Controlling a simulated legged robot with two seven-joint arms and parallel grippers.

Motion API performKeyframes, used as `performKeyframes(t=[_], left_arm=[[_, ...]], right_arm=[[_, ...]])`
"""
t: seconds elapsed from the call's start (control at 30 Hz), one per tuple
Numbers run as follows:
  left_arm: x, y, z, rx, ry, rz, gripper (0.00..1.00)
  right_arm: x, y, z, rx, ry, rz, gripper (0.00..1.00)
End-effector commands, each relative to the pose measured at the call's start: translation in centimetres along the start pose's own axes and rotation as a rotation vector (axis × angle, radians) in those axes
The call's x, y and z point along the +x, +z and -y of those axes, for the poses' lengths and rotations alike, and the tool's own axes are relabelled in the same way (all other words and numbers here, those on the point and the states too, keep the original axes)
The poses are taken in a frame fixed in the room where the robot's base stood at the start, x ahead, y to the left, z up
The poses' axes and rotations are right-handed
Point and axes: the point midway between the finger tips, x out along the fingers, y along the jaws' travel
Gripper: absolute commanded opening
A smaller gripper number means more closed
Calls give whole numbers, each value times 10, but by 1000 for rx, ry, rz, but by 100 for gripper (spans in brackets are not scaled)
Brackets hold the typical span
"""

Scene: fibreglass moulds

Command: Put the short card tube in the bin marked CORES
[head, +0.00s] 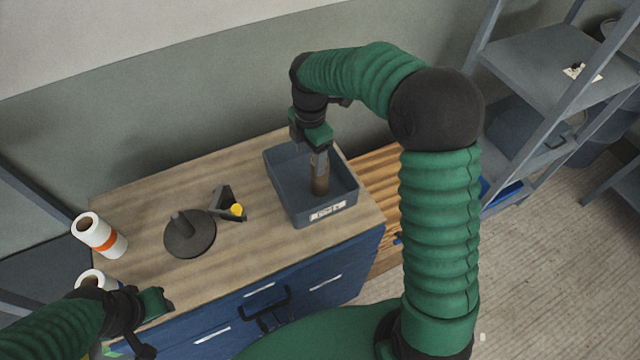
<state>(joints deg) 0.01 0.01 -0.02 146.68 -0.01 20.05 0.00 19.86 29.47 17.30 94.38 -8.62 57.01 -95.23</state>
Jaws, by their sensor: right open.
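The short card tube (320,186) is brown and stands roughly upright inside a grey open bin (282,184) on the wooden-topped cabinet. The bin has a white label on its front, with lettering too small to read surely. My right gripper (319,163) reaches down into the bin from above, its fingers open at the tube's upper end. The fingers hide part of the tube's top. I cannot tell whether they touch it. My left gripper (158,303) is low at the left, by the cabinet's front edge; its jaw opening is unclear.
A dark disc with a stub handle (188,236) and a dark angled piece with a yellow part (230,207) lie on the worktop (150,190). White rolls (98,236) stand at its left end. Grey shelving (540,60) stands at the right. The worktop's back left is clear.

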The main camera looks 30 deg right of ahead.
Motion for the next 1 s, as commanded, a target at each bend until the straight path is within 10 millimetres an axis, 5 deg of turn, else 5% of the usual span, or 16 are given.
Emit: performKeyframes(t=[0.3, 0.43, 0.6, 1.0], left_arm=[[0, 0, 0, 1, 0, 0, 36], [0, 0, 0, 1, 0, 0, 36], [0, 0, 0, 1, 0, 0, 36], [0, 0, 0, 0, 0, 0, 36]], right_arm=[[25, -53, 113, 1145, 160, -46, 65], [34, -62, 150, 1509, 194, -120, 65], [39, -64, 163, 1656, 200, -154, 65], [39, -64, 163, 1653, 198, -151, 65]])
